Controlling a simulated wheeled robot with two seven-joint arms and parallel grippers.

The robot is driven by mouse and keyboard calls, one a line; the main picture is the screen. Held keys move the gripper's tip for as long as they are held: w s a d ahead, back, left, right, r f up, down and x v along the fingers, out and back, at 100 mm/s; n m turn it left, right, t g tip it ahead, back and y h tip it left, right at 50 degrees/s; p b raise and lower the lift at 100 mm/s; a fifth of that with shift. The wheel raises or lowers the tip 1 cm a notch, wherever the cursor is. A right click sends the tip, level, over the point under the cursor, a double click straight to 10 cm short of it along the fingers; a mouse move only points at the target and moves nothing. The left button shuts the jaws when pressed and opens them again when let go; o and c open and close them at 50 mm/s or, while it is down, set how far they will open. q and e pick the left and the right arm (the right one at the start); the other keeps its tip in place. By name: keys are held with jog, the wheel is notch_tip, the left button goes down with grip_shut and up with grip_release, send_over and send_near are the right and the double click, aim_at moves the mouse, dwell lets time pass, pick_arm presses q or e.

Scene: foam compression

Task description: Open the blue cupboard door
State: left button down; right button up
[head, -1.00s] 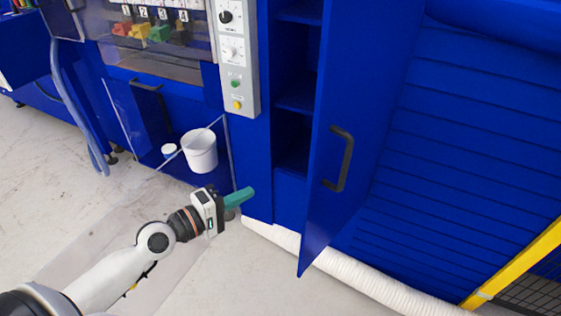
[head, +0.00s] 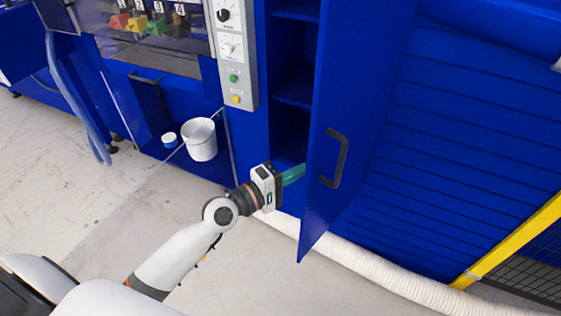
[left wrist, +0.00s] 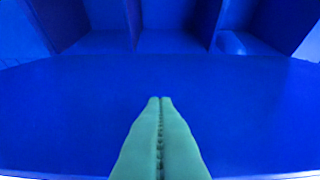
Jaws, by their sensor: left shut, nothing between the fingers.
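The blue cupboard door (head: 327,185) stands partly open in the head view, with its black handle (head: 334,158) on the face turned to the right. Left of it the open cupboard shows dark blue shelves (head: 293,92). My left gripper (head: 304,167) is shut and empty. Its green fingers point right into the gap at the cupboard's opening, just left of the door's free edge; I cannot tell if they touch the door. In the left wrist view the closed green fingers (left wrist: 160,100) lie before a blue panel, with shelf compartments (left wrist: 170,25) beyond. My right gripper is not in view.
A grey control panel (head: 234,55) is left of the cupboard. A white bucket (head: 200,139) stands in a blue bay further left. A white ribbed hose (head: 385,279) runs along the floor below the door. A yellow frame (head: 515,244) is at the right.

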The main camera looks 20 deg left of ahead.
pick_arm(q)
jog(key=shift+s+d, duration=0.2)
jog(key=shift+d, duration=0.25)
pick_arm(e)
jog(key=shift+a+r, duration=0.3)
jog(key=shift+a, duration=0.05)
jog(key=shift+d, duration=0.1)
